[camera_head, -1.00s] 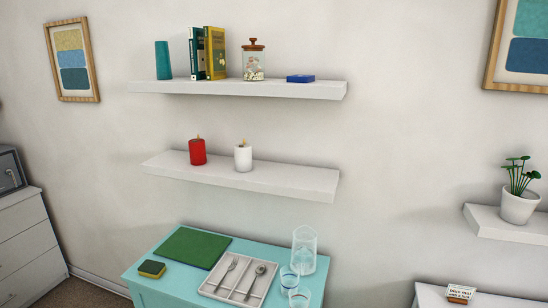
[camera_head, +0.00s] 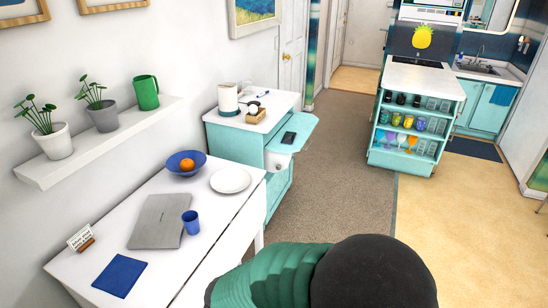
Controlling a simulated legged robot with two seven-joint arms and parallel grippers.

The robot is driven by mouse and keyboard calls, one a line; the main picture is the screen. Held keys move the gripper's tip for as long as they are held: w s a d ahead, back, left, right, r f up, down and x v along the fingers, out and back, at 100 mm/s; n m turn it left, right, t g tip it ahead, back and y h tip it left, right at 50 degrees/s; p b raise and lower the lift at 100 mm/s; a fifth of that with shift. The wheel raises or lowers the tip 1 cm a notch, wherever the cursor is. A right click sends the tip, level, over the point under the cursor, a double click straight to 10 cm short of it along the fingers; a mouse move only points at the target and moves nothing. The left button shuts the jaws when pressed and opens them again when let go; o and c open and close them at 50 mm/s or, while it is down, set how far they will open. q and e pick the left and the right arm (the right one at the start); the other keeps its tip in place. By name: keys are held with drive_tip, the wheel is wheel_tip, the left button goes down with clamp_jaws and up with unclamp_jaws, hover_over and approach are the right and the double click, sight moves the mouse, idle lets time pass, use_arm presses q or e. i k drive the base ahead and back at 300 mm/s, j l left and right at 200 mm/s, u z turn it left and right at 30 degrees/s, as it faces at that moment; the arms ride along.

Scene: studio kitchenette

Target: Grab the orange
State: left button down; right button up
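The orange (camera_head: 187,164) sits in a blue bowl (camera_head: 176,155) at the far end of the white table (camera_head: 190,262) on the left. Neither of my grippers shows in the head view.
A white plate (camera_head: 230,180), a grey laptop (camera_head: 158,221), a blue cup (camera_head: 190,222) and a blue cloth (camera_head: 119,275) share the table. A green and black rounded shape (camera_head: 330,275) blocks the bottom centre. A teal cabinet (camera_head: 240,140) stands beyond the table. Carpet (camera_head: 330,180) lies open to the right.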

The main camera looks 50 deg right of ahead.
sight(187, 166)
drive_tip(key=l+z, duration=0.15)
drive_tip(key=z, duration=0.8)
drive_tip(key=i+l+u, duration=0.15)
drive_tip(key=i+l, duration=2.5)
